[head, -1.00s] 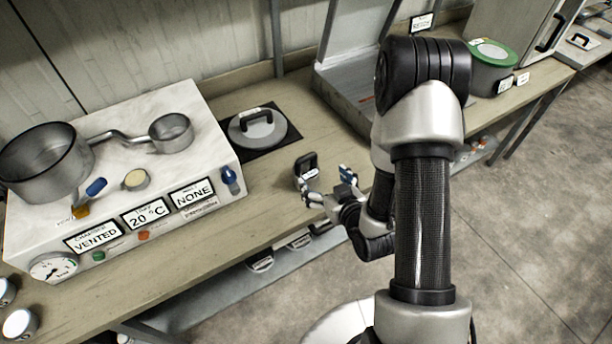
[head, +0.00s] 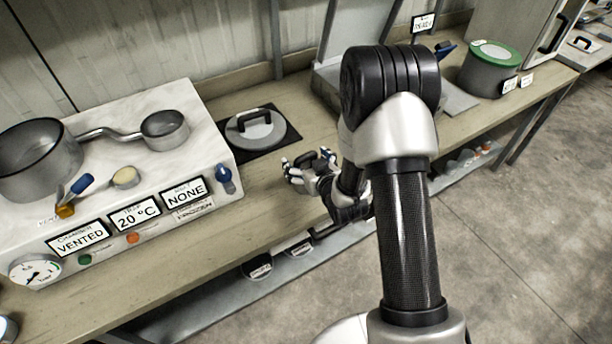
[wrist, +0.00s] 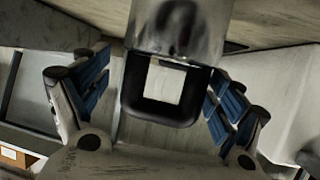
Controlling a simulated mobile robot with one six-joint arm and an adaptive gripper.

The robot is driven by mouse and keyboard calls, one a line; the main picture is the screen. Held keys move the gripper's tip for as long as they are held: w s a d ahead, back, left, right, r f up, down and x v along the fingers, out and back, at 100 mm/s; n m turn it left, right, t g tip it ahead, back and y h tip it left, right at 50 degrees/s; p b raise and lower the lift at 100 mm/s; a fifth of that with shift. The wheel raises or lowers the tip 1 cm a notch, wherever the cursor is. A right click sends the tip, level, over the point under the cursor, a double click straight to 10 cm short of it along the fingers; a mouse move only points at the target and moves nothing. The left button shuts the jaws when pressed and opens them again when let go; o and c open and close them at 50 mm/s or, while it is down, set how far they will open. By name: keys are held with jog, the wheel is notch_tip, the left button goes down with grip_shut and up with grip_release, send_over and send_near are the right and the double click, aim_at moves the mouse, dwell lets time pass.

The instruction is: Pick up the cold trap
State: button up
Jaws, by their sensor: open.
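The cold trap appears to be the small metal canister (wrist: 180,30) with a black loop handle (wrist: 160,114), at the upper middle of the wrist view. In the head view it stands near the bench's front edge, mostly hidden by my fingers. My gripper (head: 308,163) is open around it. In the wrist view the blue-padded fingers of my gripper (wrist: 160,88) stand left and right of the handle, with a visible gap on both sides.
A white instrument box (head: 120,170) carrying pans stands to the left. A round lid with a black handle (head: 256,130) lies on a dark mat behind. A green-topped tub (head: 488,70) stands farther right. The bench front (head: 225,225) is bare.

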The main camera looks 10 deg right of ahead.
jog(key=b+x, duration=0.1)
jog(key=x, duration=0.3)
jog(key=shift+a, duration=0.15)
jog(key=shift+s, duration=0.1)
jog(key=shift+c, duration=0.4)
jog(key=c, duration=1.5)
jog(key=shift+r, duration=0.1)
jog(key=shift+c, duration=0.3)
